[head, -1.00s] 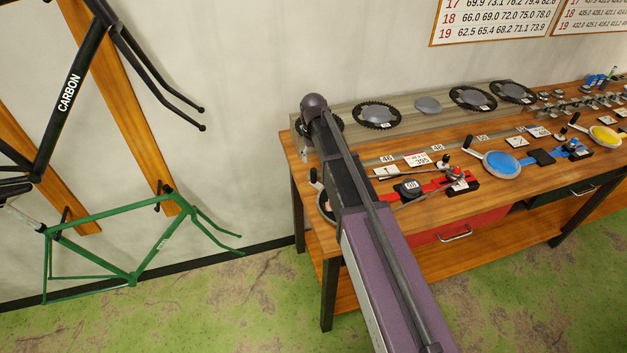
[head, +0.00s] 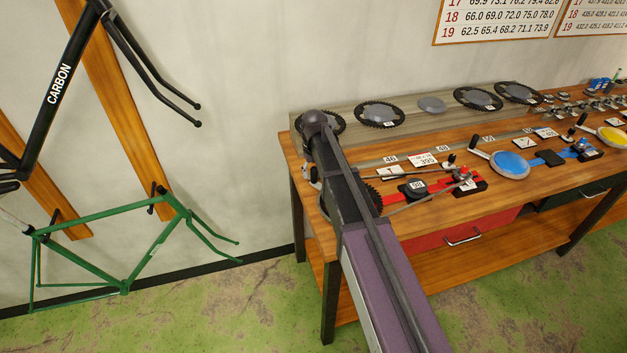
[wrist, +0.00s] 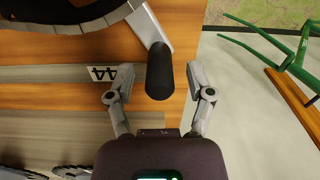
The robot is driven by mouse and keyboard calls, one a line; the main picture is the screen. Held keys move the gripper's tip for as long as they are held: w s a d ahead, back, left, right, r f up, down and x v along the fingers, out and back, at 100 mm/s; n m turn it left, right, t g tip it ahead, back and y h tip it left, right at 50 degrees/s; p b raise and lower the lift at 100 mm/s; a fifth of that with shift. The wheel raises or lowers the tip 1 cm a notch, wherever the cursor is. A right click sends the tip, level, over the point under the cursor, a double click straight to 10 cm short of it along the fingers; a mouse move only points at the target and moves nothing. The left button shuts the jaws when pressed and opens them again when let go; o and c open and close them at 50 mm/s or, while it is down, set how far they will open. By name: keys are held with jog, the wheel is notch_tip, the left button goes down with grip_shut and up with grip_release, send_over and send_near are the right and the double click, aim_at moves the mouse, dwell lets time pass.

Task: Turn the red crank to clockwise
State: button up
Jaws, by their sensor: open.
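The red crank station (head: 439,190) is on the near left part of the workbench in the head view, partly behind my arm. A crank's silver arm (wrist: 150,27) and upright-looking black handle (wrist: 159,78) show in the wrist view, beside a dark toothed wheel (wrist: 60,20). My gripper (wrist: 160,72) is open, with the black handle between its two fingers. Gaps show on both sides of the handle, so neither finger appears to touch it. In the head view, my arm hides most of the crank and the gripper.
The wooden workbench (head: 400,225) runs to the right. A blue crank station (head: 509,163) and a yellow one (head: 611,136) stand farther right. Chainrings (head: 380,115) lie along the back. A green bike frame (head: 85,220) hangs at left.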

jog(key=shift+f+b, duration=0.6)
jog(key=shift+f, duration=0.25)
grip_shut()
